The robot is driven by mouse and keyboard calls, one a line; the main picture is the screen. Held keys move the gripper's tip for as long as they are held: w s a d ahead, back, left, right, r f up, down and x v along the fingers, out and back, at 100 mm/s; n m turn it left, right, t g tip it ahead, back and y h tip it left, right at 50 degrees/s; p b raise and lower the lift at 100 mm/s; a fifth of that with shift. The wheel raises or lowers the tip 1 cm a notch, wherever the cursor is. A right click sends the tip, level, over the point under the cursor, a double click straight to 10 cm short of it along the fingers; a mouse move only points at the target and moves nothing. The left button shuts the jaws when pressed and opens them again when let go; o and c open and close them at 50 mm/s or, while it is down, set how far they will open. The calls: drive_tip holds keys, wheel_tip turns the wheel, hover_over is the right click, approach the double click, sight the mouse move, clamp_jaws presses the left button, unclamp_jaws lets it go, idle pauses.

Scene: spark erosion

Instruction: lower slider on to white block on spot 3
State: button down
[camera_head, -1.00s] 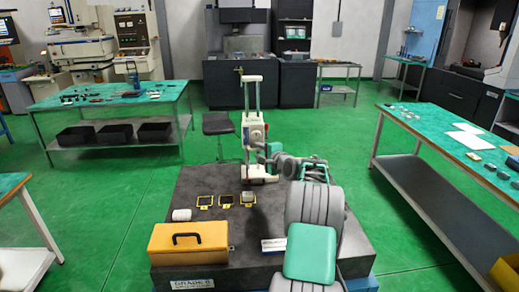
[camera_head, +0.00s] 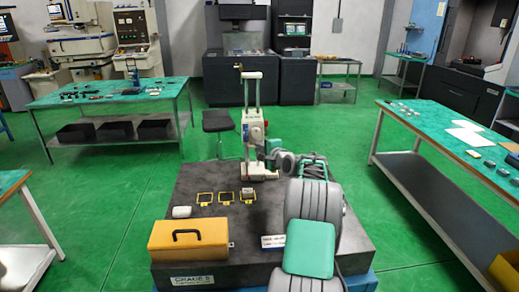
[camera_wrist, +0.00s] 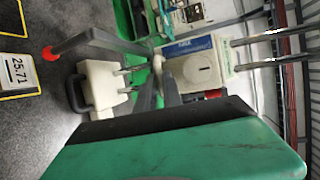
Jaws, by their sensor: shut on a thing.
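The height gauge stands upright on the dark granite plate, and its white slider (camera_head: 253,128) sits part way up two posts. The slider also shows sideways in the wrist view (camera_wrist: 197,70), with a blue label. My gripper (camera_head: 268,154) is at the slider's lower right and is shut on it; the contact itself is hard to see. A red-tipped arm (camera_wrist: 50,53) shows in the wrist view near the plate. The gap between slider and block cannot be judged.
Two other yellow-framed spots (camera_head: 205,198) lie to the left. A white roll-like piece (camera_head: 181,212) and a yellow case (camera_head: 188,240) stand at the plate's left. Green-topped benches stand on both sides.

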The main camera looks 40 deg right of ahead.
wheel_tip(320, 180, down, 8)
drive_tip(key=b, duration=0.5)
drive_tip(key=shift+r, duration=0.2)
drive_tip(key=c, duration=1.6)
unclamp_jaws()
drive_tip(key=shift+o, duration=0.5)
drive_tip(key=shift+r, duration=0.15)
drive_tip(key=b+v, duration=0.1)
drive_tip(key=v, duration=0.7)
drive_tip(key=shift+b, duration=0.4)
